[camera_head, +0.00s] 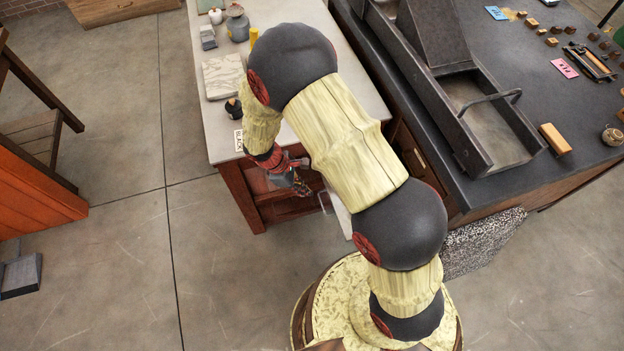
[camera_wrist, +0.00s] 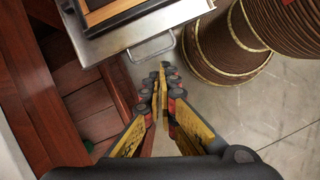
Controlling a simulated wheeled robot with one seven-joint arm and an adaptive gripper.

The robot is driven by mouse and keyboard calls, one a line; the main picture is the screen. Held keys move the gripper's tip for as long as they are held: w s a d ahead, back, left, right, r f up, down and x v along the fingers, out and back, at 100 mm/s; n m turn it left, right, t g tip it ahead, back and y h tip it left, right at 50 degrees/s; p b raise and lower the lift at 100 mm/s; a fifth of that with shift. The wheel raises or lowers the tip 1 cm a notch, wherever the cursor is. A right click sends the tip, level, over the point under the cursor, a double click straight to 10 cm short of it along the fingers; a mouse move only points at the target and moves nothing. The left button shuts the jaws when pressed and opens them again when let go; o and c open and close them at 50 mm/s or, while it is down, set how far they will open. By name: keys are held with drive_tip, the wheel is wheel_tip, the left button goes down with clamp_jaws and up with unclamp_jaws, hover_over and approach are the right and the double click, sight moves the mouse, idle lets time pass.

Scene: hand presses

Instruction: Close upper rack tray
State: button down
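A metal tray (camera_wrist: 90,45) sticks out from the red-brown wooden rack (camera_wrist: 40,110) in the wrist view. A bar handle (camera_wrist: 152,54) is on its front edge. Whether this is the upper tray cannot be told from this view. My gripper (camera_wrist: 161,70) has its fingertips together, with nothing seen between them. The tips appear just below the handle in the picture; contact cannot be made out. In the head view my gripper (camera_head: 301,188) is by the front of the rack (camera_head: 245,195), under the pale bench top. A pale edge of the tray (camera_head: 338,210) shows beside my arm, which hides the rest.
A dark-edged wooden frame (camera_wrist: 110,12) lies on the tray. The pale bench top (camera_head: 220,135) above the rack holds a slab (camera_head: 222,76) and small jars. A dark counter (camera_head: 480,190) with a press stands to the right. The floor at the left is mostly clear.

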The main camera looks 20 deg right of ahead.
drive_tip(key=w+a+f+n+t, duration=0.1)
drive_tip(key=w+a+f+n, duration=0.15)
drive_tip(key=w, duration=0.45)
drive_tip(key=d+f+n+b, duration=0.2)
drive_tip(key=d+f+b, duration=0.2)
drive_tip(key=d+f, duration=0.4)
drive_tip(key=shift+w+d+f+t+b, duration=0.2)
drive_tip(key=shift+d+t+b, duration=0.05)
drive_tip(key=shift+t+b, duration=0.15)
drive_tip(key=d+p, duration=0.1)
drive_tip(key=d, duration=2.7)
drive_tip(key=shift+d+p, duration=0.1)
drive_tip(key=shift+p, duration=0.3)
